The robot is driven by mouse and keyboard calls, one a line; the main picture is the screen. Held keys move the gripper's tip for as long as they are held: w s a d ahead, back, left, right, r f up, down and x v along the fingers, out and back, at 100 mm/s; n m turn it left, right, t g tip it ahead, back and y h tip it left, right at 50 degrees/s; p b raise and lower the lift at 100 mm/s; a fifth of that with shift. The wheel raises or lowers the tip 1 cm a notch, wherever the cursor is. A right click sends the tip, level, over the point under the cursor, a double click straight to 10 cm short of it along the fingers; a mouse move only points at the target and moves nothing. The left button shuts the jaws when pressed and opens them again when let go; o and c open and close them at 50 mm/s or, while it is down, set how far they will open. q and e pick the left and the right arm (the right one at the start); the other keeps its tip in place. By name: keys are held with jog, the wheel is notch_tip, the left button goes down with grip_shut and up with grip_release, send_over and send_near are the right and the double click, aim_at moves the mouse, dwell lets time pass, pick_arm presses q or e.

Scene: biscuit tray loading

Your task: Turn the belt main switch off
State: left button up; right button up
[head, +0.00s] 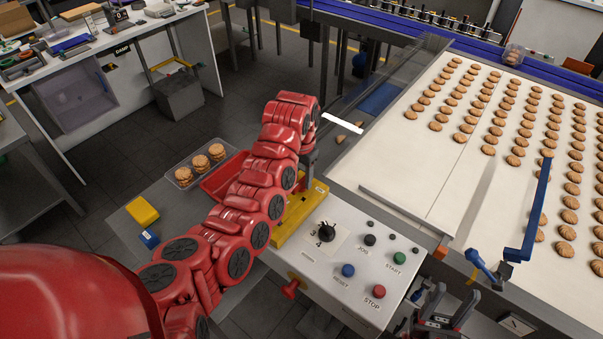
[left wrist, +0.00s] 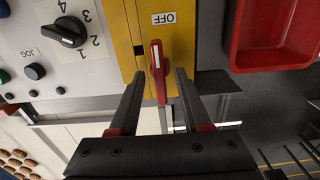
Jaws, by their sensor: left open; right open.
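The main switch is a red lever with a white mark (left wrist: 158,72) on a yellow plate (left wrist: 125,45), which also shows in the head view (head: 312,196). An upside-down OFF label (left wrist: 163,18) sits above the lever in the left wrist view. The lever lies roughly upright in that picture. My left gripper (left wrist: 160,76) is open, its two dark fingers on either side of the lever's lower part, with gaps visible. In the head view my left arm hides the lever. My right gripper (head: 452,300) is open and empty at the lower right, away from the switch.
Beside the yellow plate, the grey control panel (head: 345,275) carries a black rotary knob (head: 325,232) and several buttons. A red tray (head: 220,178) and a clear tray of biscuits (head: 183,178) are near my left arm. The biscuit belt (head: 400,165) lies right.

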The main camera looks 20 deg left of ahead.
aim_at(302, 180)
pick_arm(q)
jog(key=shift+r, duration=0.6)
notch_tip(302, 180, up, 16)
jog(key=b, duration=0.2)
dwell(0.4)
